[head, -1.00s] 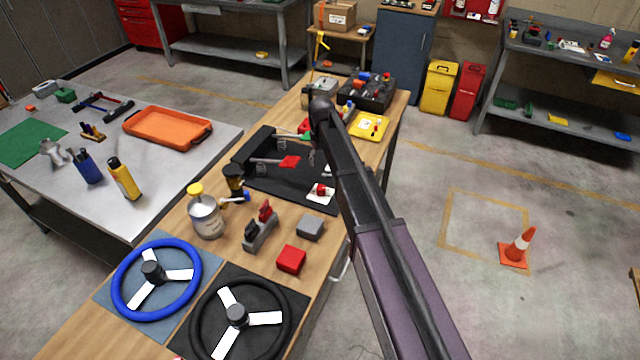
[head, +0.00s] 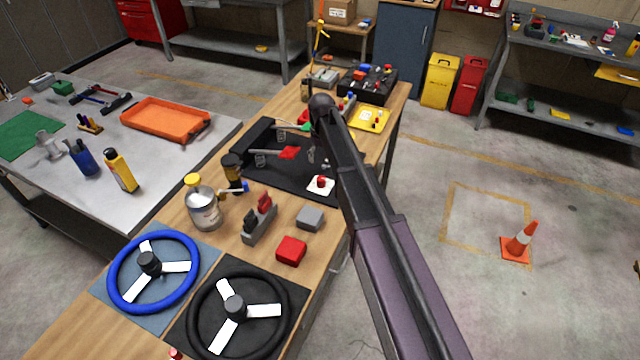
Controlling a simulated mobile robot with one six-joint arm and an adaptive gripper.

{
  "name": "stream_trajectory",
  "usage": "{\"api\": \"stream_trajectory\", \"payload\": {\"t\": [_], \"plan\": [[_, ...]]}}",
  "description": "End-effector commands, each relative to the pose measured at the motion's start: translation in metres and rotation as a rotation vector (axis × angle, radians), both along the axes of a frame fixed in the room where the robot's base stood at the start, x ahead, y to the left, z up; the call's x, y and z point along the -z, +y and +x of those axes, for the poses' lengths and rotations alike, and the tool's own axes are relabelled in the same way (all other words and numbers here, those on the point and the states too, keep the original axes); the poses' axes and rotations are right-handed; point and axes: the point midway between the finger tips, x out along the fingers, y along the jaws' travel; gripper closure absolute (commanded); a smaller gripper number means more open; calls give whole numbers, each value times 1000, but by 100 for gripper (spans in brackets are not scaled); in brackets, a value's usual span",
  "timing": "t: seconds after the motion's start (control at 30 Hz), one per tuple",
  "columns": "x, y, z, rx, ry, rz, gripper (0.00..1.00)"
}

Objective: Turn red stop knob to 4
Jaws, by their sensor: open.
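A red knob (head: 321,181) sits on a small white plate (head: 315,190) at the right edge of the black mat, just left of my arm. Any numbers on the plate are too small to read.
Pedals with red and green pads stand on the black mat (head: 262,180). A red block (head: 291,250), a grey block (head: 310,217), a lever box (head: 259,222) and a can (head: 203,208) stand nearer. A yellow panel (head: 368,119) and a black toolbox (head: 368,83) lie behind.

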Motion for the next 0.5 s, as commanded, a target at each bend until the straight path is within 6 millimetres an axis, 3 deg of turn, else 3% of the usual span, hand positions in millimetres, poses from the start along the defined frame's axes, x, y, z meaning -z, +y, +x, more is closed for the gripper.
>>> {"api": "stream_trajectory", "payload": {"t": [0.5], "plan": [[45,0,0,0,0,0,21]]}}
